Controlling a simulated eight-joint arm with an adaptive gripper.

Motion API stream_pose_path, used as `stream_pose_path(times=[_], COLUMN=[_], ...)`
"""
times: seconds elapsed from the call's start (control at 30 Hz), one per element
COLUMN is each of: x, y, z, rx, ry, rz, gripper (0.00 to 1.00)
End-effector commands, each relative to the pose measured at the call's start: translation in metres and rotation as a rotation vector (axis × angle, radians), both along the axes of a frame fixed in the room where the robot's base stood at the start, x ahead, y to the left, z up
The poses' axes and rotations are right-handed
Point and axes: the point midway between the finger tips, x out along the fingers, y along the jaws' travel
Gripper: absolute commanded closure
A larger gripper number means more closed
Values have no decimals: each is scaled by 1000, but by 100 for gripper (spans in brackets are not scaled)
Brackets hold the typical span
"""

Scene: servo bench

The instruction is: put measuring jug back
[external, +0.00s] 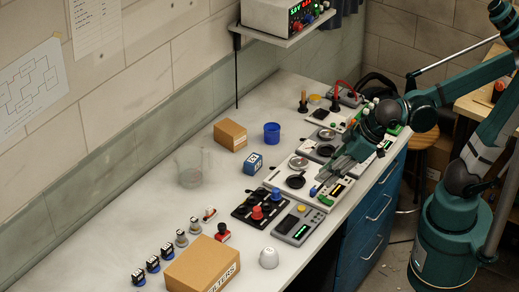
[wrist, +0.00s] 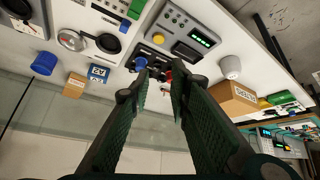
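The measuring jug (external: 190,166) looks like a clear, see-through beaker. It stands on the bench toward the wall, left of the small cardboard box, in the external view. I cannot make it out in the wrist view. My gripper (external: 322,184) is over the devices near the bench's front edge, well to the right of the jug. In the wrist view my gripper (wrist: 150,84) has its two dark fingers apart, with nothing held between them.
A cardboard box (external: 230,135), blue cup (external: 271,133) and small blue box (external: 253,163) stand between jug and arm. A knob panel (external: 262,208), grey device (external: 298,226), white cup (external: 268,258) and FILTERS box (external: 203,268) lie nearer. Bench around the jug is clear.

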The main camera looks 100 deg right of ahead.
Motion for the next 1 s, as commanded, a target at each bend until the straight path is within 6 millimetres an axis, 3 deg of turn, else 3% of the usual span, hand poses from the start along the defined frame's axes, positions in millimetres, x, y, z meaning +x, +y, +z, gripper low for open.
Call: stream_pose_path(times=[0.3, 0.5, 1.0], x=[-47, -68, -77], y=[32, 48, 56], z=[-3, -6, -7], rx=[35, 49, 56], ry=[-11, -23, -31], rz=[147, 218, 253], gripper=[80, 80, 80])
